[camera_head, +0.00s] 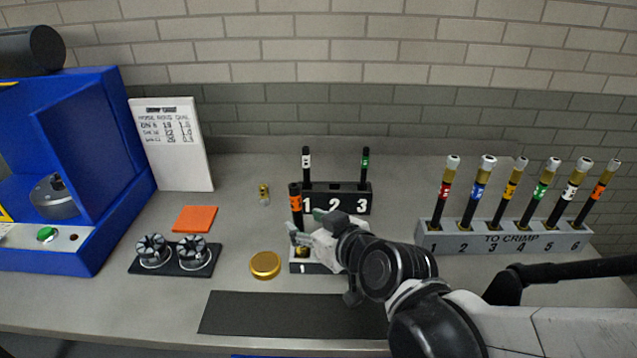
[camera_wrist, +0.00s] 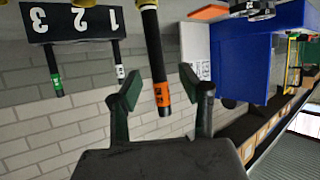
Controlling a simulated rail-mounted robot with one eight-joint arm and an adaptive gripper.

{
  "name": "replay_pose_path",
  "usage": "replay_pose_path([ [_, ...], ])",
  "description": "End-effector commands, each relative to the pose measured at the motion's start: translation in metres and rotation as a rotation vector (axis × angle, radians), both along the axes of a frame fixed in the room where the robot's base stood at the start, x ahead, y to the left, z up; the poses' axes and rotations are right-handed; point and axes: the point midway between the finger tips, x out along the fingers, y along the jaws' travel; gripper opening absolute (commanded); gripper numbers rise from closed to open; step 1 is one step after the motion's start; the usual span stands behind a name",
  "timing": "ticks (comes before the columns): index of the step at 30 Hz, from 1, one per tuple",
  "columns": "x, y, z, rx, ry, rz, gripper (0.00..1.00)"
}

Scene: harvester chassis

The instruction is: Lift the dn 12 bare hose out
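My gripper (camera_head: 298,235) is beside this hose. The wrist view is upside down; there my gripper (camera_wrist: 158,92) is open, with the hose (camera_wrist: 151,50) between its green fingers and visible gaps on both sides. A black rack (camera_head: 334,188) marked 1, 2, 3 holds a white-banded hose at 1 and a green-banded hose at 3; 2 is empty.
A grey TO CRIMP rack (camera_head: 505,241) with several fitted hoses stands right. A blue machine (camera_head: 95,160), orange pad (camera_head: 195,219), die tray (camera_head: 174,270) and brass disc (camera_head: 265,264) lie left. A dark mat (camera_head: 260,314) at the front is bare.

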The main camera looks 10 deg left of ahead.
Motion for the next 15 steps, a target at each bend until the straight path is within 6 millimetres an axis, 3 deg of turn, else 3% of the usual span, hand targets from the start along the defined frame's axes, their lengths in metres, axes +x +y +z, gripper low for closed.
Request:
replay_pose_path([
  [15,0.034,0.025,-0.02,0.0,0.0,0.0,0.39],
])
